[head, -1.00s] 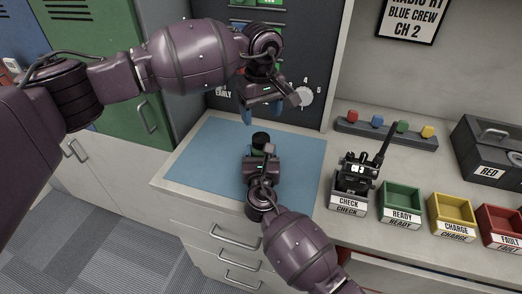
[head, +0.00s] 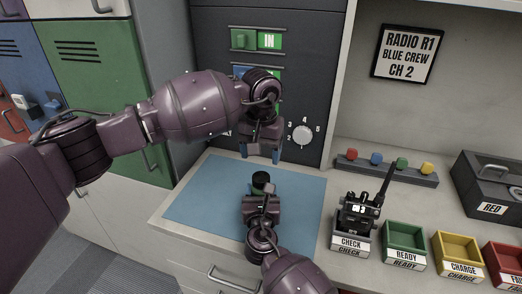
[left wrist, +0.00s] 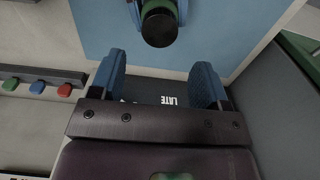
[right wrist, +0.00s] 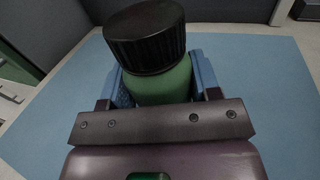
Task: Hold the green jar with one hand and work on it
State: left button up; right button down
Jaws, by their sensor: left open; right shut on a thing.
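The green jar with its black ribbed lid (right wrist: 146,38) is upright over the blue mat. In the right wrist view its green body (right wrist: 162,85) sits between the blue fingers of my right gripper (right wrist: 155,88), which is shut on it. The jar's black lid also shows in the head view (head: 260,179) and in the left wrist view (left wrist: 159,27). My left gripper (head: 261,152) is open and empty, above and behind the jar. In the left wrist view its two blue fingers (left wrist: 161,85) are wide apart, with the jar beyond them.
The blue mat (head: 200,195) lies on the counter, mostly bare. A dark panel with a white dial (head: 303,135) stands behind it. A radio (head: 358,212) stands at the CHECK bin, right of the mat, beside green (head: 404,238) and yellow (head: 457,248) bins.

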aim_at(261, 176)
pick_arm(q)
jog(key=shift+f, duration=3.8)
jog(key=shift+c, duration=0.3)
